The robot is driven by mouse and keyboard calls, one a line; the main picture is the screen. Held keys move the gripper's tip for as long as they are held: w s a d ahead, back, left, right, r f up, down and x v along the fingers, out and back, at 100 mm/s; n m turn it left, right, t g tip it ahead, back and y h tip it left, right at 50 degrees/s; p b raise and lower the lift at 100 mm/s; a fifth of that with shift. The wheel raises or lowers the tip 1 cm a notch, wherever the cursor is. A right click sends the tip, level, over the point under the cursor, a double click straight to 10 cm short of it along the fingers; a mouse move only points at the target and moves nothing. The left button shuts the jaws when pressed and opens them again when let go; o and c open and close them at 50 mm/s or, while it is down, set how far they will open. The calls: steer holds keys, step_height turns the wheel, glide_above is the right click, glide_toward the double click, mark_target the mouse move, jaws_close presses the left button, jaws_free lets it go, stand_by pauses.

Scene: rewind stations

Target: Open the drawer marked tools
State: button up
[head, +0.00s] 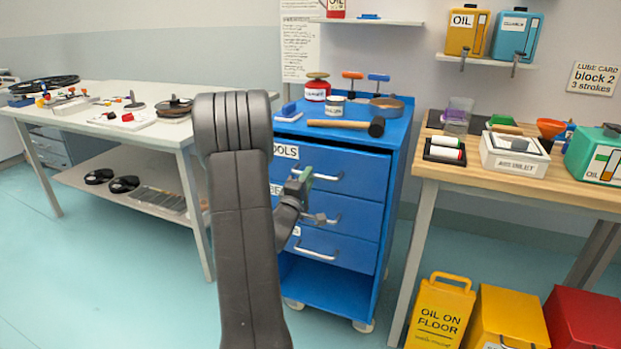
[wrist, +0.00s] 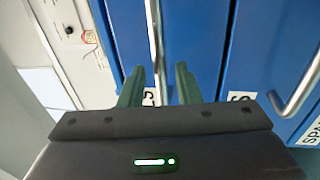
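The drawer marked tools (head: 340,174) is the top drawer of a blue cabinet (head: 396,190). It looks shut, and my arm hides the start of its label, leaving "OOLS" readable. Its silver bar handle (head: 322,178) also shows in the wrist view (wrist: 154,35), running between my fingers. My gripper (head: 303,180) is at the cabinet front by this handle. In the wrist view my gripper (wrist: 159,72) is open, with one green finger on each side of the handle and gaps visible. Whether a finger touches the handle I cannot tell.
Two lower drawers with handles (head: 318,251) look shut. A white table (head: 95,128) is left, a wooden bench (head: 480,178) right. A yellow floor sign (head: 440,312) stands at front right.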

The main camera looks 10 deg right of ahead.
steer(key=shift+w+d+r, duration=0.1)
steer(key=shift+w+d, duration=0.2)
steer(key=shift+d, duration=0.25)
steer(key=shift+w+d+r, duration=0.1)
steer(key=shift+w+d, duration=0.15)
steer(key=shift+d, duration=0.3)
steer(key=shift+c, duration=0.2)
jaws_close()
steer(key=shift+s+a, duration=0.1)
